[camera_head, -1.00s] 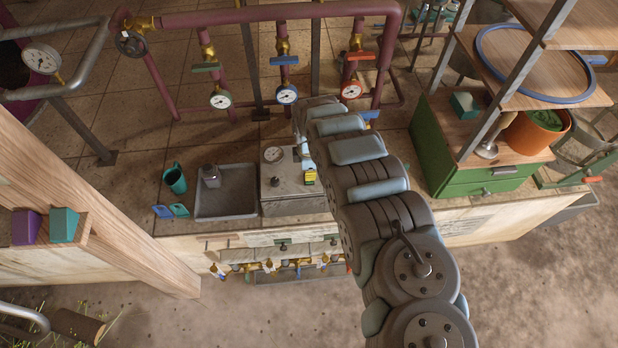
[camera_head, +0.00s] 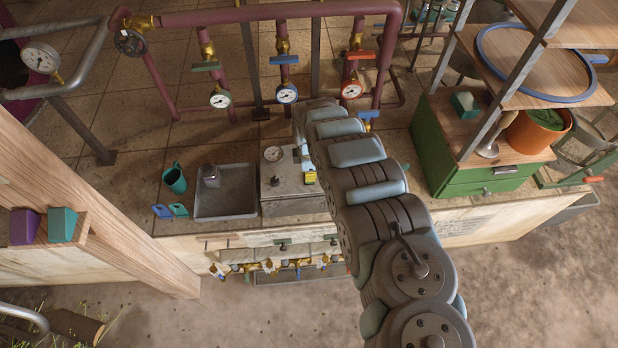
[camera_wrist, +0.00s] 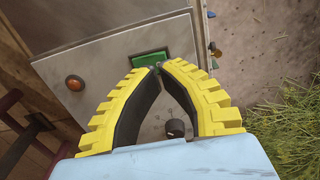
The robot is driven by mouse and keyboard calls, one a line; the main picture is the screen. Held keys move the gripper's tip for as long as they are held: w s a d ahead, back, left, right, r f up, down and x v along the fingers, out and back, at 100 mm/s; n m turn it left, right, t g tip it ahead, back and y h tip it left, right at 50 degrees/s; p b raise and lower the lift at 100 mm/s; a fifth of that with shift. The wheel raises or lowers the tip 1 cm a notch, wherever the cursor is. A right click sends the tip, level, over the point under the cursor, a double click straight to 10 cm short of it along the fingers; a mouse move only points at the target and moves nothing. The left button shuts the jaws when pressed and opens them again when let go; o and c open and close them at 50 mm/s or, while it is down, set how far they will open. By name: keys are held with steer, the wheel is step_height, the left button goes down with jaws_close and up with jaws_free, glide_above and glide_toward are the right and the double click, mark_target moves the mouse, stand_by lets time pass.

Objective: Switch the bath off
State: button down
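The bath is a grey metal box (camera_head: 292,203) on the counter, with a round dial (camera_head: 273,154) and a dark knob on top. The wrist view shows a metal panel (camera_wrist: 110,65) with a green switch (camera_wrist: 150,58), an orange-red round button or lamp (camera_wrist: 74,83) and a black knob (camera_wrist: 175,128). My gripper (camera_wrist: 158,67) has yellow, black-lined fingers with their tips together, empty, right at the green switch's lower edge. I cannot tell whether they touch it. The knob shows between the fingers.
A grey sink (camera_head: 225,192) and a teal cup (camera_head: 174,179) stand left of the box. Red pipes with gauges (camera_head: 287,93) run behind. A green cabinet (camera_head: 430,145) stands to the right. Small valves (camera_head: 268,266) line the counter front.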

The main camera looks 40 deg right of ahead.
steer(key=shift+f+b, duration=0.65)
steer(key=shift+f, duration=0.65)
stand_by(0.8)
steer(key=shift+r+p, duration=3.15)
steer(key=shift+r, duration=0.4)
